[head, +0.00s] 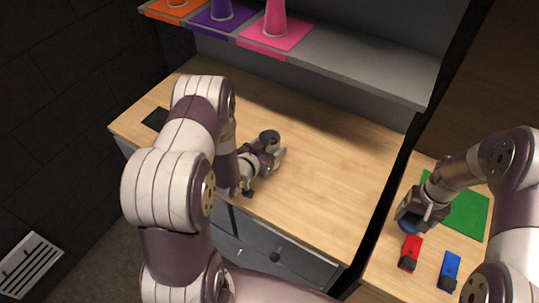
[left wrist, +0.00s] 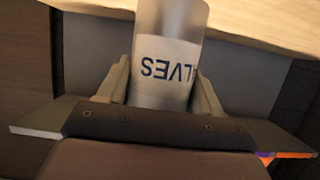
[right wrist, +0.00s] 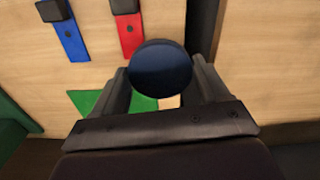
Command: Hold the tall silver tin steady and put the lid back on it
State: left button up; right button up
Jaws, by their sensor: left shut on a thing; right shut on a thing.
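The tall silver tin (left wrist: 170,60) shows in the left wrist view with a pale label reading "VALVES" in part, upside down there. My left gripper (left wrist: 160,85) is shut on it, one finger on each side. In the head view the tin's dark round top (head: 269,137) shows at my left gripper (head: 265,160), over the wooden counter. My right gripper (right wrist: 160,85) is shut on a dark blue round lid (right wrist: 160,68). In the head view the lid (head: 406,224) is at my right gripper (head: 415,215), over the right-hand surface, well apart from the tin.
A red item (head: 410,250) and a blue item (head: 449,270) lie near the right gripper, beside a green mat (head: 468,211). A dark gap parts the two surfaces. A grey shelf (head: 360,70) with orange, purple and pink cones overhangs the back. The counter's middle (head: 330,180) is clear.

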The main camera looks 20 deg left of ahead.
pick_arm(q)
notch_tip(320, 180, down, 4)
jog(key=shift+r+p, duration=0.1)
jog(key=shift+p, duration=0.2)
pick_arm(e)
jog(key=shift+r, duration=0.3)
pick_arm(q)
jog(key=shift+f, duration=0.2)
pick_arm(e)
jog(key=shift+f, duration=0.15)
pick_arm(q)
jog(key=o, duration=1.5)
jog(key=shift+o, duration=0.2)
